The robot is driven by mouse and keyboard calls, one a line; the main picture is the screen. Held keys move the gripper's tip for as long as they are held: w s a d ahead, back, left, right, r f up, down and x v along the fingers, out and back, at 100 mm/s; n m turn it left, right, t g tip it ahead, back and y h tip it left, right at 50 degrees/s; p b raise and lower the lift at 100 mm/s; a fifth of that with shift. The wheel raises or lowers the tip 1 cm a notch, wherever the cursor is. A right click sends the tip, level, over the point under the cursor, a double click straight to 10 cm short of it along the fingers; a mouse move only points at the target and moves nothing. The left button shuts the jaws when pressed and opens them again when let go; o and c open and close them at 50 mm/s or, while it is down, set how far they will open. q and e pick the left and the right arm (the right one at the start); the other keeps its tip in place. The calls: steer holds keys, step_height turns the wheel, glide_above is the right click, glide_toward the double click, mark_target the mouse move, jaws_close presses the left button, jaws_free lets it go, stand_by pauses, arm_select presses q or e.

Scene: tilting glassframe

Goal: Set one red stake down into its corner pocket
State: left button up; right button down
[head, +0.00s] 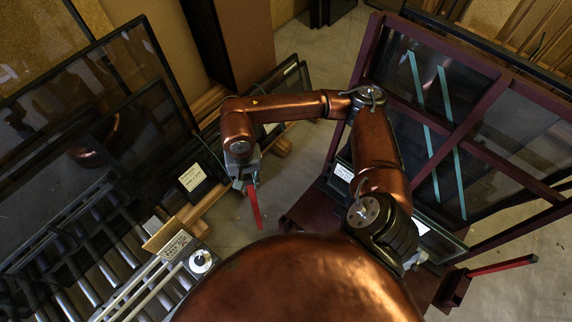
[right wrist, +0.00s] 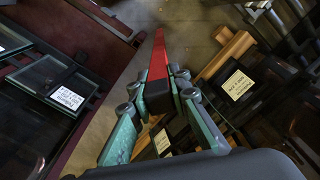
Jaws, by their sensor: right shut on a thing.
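My right gripper (head: 246,178) is shut on a red stake (head: 254,207), which hangs tilted from the jaws above the floor in the head view. In the right wrist view, the pale green fingers of the right gripper (right wrist: 158,92) close on the stake's dark lower part, and the red stake (right wrist: 158,60) extends away from them. Another red stake (head: 503,266) extends from a dark red bracket (head: 453,290) at the lower right. I cannot tell which corner pocket belongs to the held stake. My left gripper is not in view.
A dark red rack (head: 465,125) with glass and teal strips stands at right. A roller table (head: 105,265) and dark glass panels (head: 90,100) fill the left. A wooden beam (head: 190,215) and black labelled box (head: 205,165) lie near the gripper. Open floor (head: 300,170) lies between.

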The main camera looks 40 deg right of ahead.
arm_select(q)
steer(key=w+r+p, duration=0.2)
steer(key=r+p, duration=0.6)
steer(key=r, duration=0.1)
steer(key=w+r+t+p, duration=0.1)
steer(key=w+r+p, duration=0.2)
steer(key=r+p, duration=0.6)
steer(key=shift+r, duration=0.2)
arm_select(e)
steer(key=s+d+m, duration=0.2)
steer(key=d+m, duration=0.3)
steer(key=m, duration=0.9)
steer(key=s+d+m, duration=0.1)
steer(key=d+m, duration=0.5)
steer(key=m, duration=0.8)
steer(key=shift+s+r, duration=0.3)
steer(key=shift+s, duration=0.1)
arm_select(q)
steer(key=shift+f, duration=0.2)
arm_select(e)
steer(key=shift+a+f, duration=0.1)
steer(key=shift+f, duration=0.05)
